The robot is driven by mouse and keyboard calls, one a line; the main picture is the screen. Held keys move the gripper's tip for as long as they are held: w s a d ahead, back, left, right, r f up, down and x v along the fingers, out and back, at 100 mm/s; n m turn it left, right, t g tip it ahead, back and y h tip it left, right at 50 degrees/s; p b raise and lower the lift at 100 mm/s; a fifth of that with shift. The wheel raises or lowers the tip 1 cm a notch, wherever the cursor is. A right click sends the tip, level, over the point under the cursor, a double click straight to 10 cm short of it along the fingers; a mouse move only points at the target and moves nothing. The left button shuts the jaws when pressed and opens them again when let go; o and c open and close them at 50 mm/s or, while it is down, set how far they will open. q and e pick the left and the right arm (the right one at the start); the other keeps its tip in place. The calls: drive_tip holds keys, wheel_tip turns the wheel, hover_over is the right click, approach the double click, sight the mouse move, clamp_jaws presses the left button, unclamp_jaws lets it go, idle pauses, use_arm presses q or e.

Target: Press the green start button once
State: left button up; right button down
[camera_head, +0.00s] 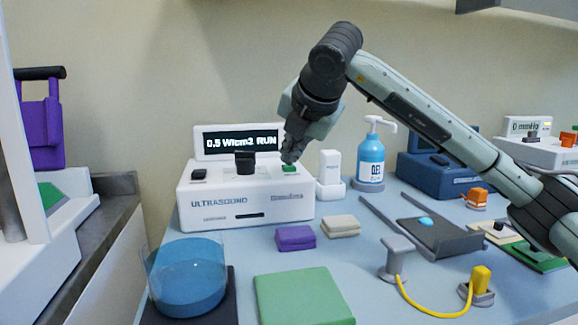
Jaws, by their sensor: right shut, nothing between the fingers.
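The white ultrasound unit (245,207) stands at the back left of the table. Its display (236,141) reads "0.5 W/cm2 RUN". The green start button (290,168) sits on its top at the right, next to a black knob (245,162). My right gripper (289,158) is shut and empty, pointing down with its tips just over the green button. I cannot tell whether the tips touch it. The right arm comes in from the right. My left gripper is not in view.
A blue gel bottle (370,160) and a white holder (330,172) stand right of the unit. In front are a purple block (295,238), a beige block (341,226), a green pad (303,297) and a clear bowl of blue liquid (187,280). A yellow cable (430,312) lies front right.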

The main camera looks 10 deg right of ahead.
sight(290, 167)
idle(0.5)
drive_tip(key=shift+r+p, duration=0.3)
drive_tip(key=shift+r, duration=0.45)
drive_tip(key=shift+r+p, duration=1.25)
drive_tip(key=shift+r, duration=1.35)
